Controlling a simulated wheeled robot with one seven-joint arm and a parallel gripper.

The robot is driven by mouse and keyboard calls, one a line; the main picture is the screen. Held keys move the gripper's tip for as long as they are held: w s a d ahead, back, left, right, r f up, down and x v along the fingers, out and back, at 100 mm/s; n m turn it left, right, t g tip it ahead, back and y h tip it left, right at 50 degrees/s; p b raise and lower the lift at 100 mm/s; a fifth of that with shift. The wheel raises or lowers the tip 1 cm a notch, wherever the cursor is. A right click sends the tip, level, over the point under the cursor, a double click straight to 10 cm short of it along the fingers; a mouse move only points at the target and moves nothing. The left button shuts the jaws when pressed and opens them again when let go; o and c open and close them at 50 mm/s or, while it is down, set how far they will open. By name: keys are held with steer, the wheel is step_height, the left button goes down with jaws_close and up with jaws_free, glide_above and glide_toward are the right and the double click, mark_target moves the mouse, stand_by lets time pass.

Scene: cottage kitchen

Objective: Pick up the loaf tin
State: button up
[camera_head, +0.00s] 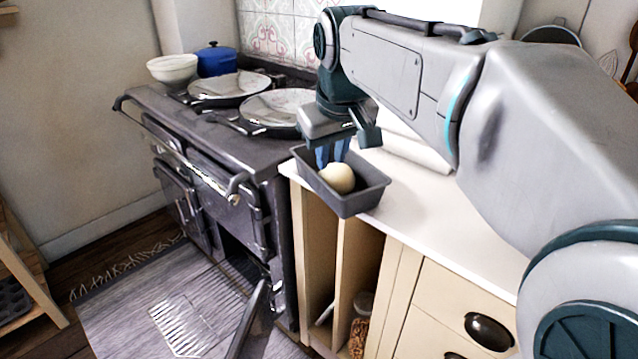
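The loaf tin (350,203) is a dark grey rectangular tin at the left front corner of the white worktop, beside the stove. It looks upright, and its near end reaches over the worktop's front edge in the picture. I cannot tell whether it rests on the worktop or is raised. A pale, rounded lump (338,178) lies in it. My gripper (332,158) points down at the tin's far side, with its blue fingers partly hidden behind the lump and the tin's interior. I cannot see whether the fingers touch a wall or how far apart they are.
The dark range stove (200,130) stands left of the worktop (440,205), with two round lids (229,86) on top. A white bowl (172,69) and a blue pot (215,60) stand at its back. The stove's lower door is open. My arm covers much of the right side.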

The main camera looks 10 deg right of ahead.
mark_target(313, 172)
steer(key=shift+n+t, duration=0.3)
steer(key=shift+n, duration=0.2)
steer(key=w+f+b, duration=0.1)
steer(key=w+f, duration=0.1)
steer(key=w+a+f+b, duration=0.1)
steer(key=w, duration=0.1)
steer(key=w+f+b, duration=0.2)
steer(key=shift+w+a+f, duration=0.25)
steer(key=shift+w+f, duration=0.1)
steer(key=x, duration=0.2)
steer(key=w+b+x, duration=0.1)
steer(key=x, duration=0.2)
steer(key=shift+r, duration=0.25)
steer(key=shift+a+f+b, duration=0.1)
steer(key=shift+f+b, duration=0.2)
steer(key=shift+f, duration=0.2)
steer(key=shift+w+f, duration=0.2)
steer(key=shift+w, duration=0.1)
steer(key=shift+r, duration=0.1)
jaws_close()
